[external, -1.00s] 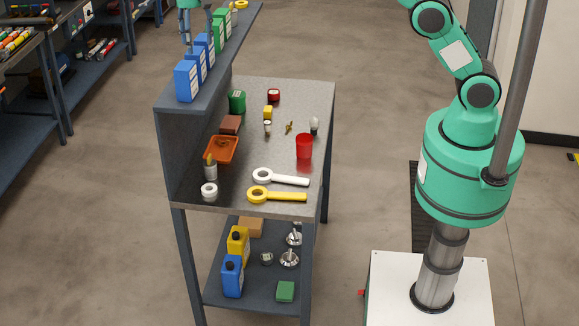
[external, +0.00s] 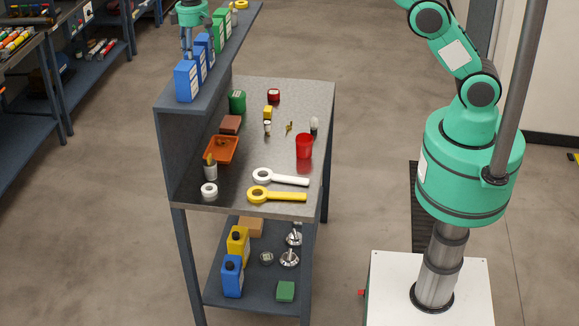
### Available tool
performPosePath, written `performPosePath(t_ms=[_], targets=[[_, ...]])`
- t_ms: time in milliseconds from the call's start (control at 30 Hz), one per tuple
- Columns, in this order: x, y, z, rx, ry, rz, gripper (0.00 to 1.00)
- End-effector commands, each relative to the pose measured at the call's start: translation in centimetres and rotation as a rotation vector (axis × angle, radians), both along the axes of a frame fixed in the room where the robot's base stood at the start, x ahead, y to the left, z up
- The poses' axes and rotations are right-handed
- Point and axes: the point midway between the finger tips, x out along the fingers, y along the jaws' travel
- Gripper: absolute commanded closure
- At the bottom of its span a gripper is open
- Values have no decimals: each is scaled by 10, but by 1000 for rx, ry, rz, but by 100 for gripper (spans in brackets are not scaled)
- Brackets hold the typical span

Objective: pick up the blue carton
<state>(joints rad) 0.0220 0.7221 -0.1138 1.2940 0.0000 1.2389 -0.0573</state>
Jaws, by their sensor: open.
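A row of blue cartons with white labels stands upright on the raised shelf at the upper left. The nearest blue carton (external: 186,82) is at the shelf's front end, with a second blue carton (external: 200,65) and a third blue carton (external: 205,42) behind it. My gripper (external: 196,48) is open and points down over the blue cartons, with its fingers overlapping the row in the picture. Which carton lies between the fingers, and whether they touch any, I cannot tell. The fingers partly hide the rear blue cartons.
Green cartons (external: 220,30) stand farther back on the same shelf (external: 168,103). Below it, the workbench (external: 290,93) holds a red cup (external: 304,146), an orange tray (external: 233,149), a yellow ring wrench (external: 280,196) and small items. Blue and yellow jugs stand on the lower shelf.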

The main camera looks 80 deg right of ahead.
Motion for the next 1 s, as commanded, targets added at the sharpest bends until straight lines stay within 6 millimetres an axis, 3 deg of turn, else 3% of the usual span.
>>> performPosePath(t_ms=[333,933,1000], targets=[[-1,-1,-37,0,2,0,38],[-1,-1,-39,0,0,0,38],[-1,-1,-39,0,0,0,49]])
